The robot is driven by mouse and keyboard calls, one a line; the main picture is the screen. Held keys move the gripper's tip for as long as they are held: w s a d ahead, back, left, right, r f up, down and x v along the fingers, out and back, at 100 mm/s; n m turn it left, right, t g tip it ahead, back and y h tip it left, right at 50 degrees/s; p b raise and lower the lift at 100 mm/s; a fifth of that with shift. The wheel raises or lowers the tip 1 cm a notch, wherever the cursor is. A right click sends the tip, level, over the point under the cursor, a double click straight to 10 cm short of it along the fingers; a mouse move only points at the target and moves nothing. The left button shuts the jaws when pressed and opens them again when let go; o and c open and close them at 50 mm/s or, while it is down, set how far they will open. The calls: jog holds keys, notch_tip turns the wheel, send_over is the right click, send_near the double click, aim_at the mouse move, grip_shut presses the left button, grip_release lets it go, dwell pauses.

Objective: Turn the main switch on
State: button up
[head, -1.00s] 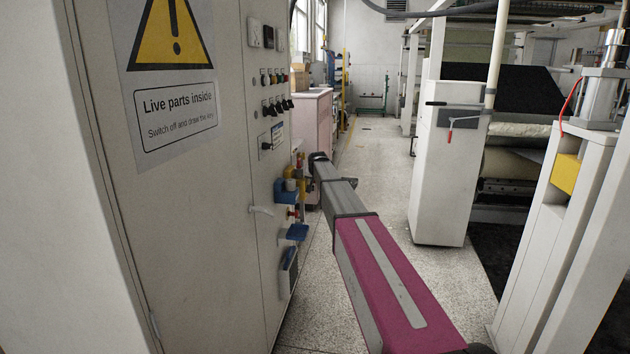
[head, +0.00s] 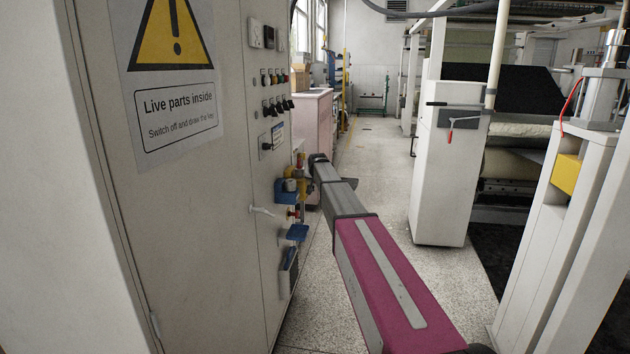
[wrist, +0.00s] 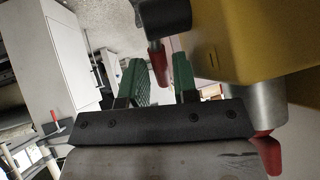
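A red-tipped lever (wrist: 158,62) on a dark mount shows in the wrist view; I cannot tell for sure whether it is the main switch. My gripper (wrist: 158,82) has two green fingers, set apart, one on each side of the red tip. I cannot tell whether they touch it. A large yellow body (wrist: 255,40) fills the upper right, with a second red part (wrist: 266,150) below it. In the head view, a grey cabinet (head: 235,190) carries a dark rotary switch (head: 266,146) beside a label. My fingers are not clear there.
Blue holders (head: 297,233) and a door handle (head: 262,211) stick out from the cabinet front. Several small knobs (head: 275,107) sit higher up. A white machine housing (head: 445,180) stands across the aisle. The speckled floor (head: 375,170) between is clear.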

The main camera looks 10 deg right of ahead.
jog(key=v, duration=1)
jog(key=shift+s+r, duration=0.2)
jog(key=shift+r, duration=0.05)
